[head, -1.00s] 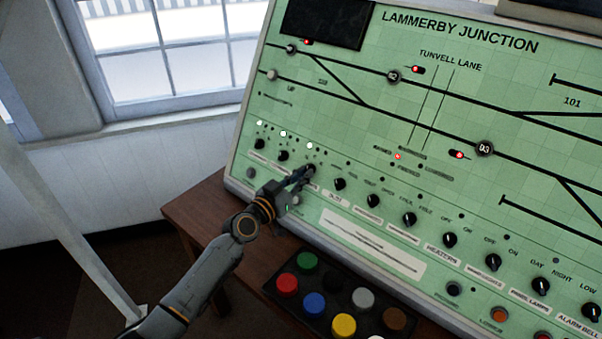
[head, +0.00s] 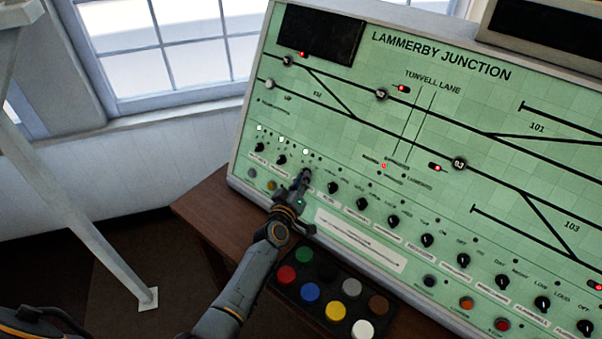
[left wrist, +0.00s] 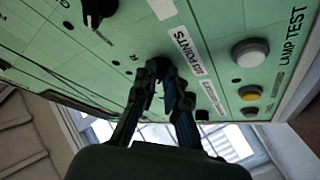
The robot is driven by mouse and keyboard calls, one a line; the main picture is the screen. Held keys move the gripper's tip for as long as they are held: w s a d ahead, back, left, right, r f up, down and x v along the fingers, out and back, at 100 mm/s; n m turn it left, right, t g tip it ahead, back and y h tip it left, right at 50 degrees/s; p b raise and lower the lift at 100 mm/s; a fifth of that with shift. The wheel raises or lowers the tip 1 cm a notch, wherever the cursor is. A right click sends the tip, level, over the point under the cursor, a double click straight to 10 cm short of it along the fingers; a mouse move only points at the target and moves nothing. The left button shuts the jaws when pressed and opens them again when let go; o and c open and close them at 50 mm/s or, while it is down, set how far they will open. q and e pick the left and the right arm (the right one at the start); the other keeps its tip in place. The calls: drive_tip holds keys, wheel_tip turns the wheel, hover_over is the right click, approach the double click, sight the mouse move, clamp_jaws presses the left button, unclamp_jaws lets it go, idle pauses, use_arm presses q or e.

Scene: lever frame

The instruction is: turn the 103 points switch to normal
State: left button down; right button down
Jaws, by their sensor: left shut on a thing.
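The green signal panel (head: 330,150) titled Lammerby Junction fills the right of the head view. Along its lower part runs a row of black rotary switches. My left gripper (head: 305,176) is at one near the left end of the row. In the left wrist view, my left gripper (left wrist: 160,72) is shut on a dark switch knob, mostly hidden between the fingers. A white label (left wrist: 185,52) beside it ends in "POINTS"; its number is hard to read. Which way the knob points cannot be told. My right gripper is not in view.
Close by are black knobs on both sides, one at the left (head: 281,160) and one at the right (head: 333,188). Three white lamps glow above the leftmost switches.

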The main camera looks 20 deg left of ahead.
use_arm(q)
drive_tip(key=shift+w+r+n, duration=0.15)
drive_tip(key=shift+r+n, duration=0.25)
drive_tip(key=c, duration=1.4)
unclamp_jaws()
drive_tip(key=shift+f, duration=0.35)
drive_tip(key=shift+s+d, duration=0.1)
drive_tip(key=shift+s, duration=0.45)
drive_tip(key=s+r, duration=0.1)
drive_tip(key=s, duration=0.9)
drive_tip(key=shift+s+a+r, duration=0.2)
drive_tip(key=shift+s+r, duration=0.1)
drive_tip(key=shift+s, duration=0.1)
